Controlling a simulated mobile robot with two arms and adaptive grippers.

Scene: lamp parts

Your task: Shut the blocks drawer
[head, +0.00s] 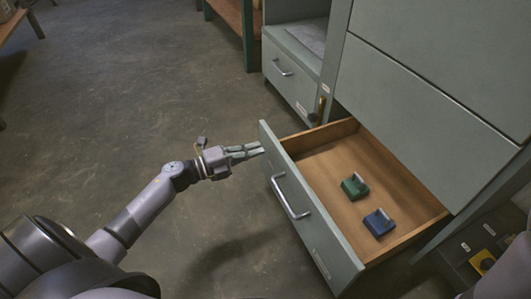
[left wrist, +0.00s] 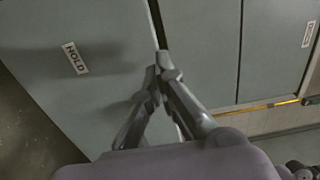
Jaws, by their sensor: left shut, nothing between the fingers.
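The blocks drawer (head: 311,218) stands pulled out of the grey-green cabinet, with a silver bar handle (head: 290,197) on its front. A green block (head: 354,186) and a blue block (head: 378,222) lie apart on its wooden floor. My left gripper (head: 262,149) is shut and empty, with its tips close to the upper left end of the drawer front. I cannot tell whether they touch it. In the left wrist view the closed fingers (left wrist: 158,72) are in front of grey-green panels. My right gripper is not in view.
A neighbouring cabinet with a closed drawer (head: 290,77) stands behind. A panel labelled HOLD (left wrist: 75,58) shows in the left wrist view. A dark unit with a yellow part (head: 482,262) is at the lower right. The concrete floor (head: 110,100) at left is clear.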

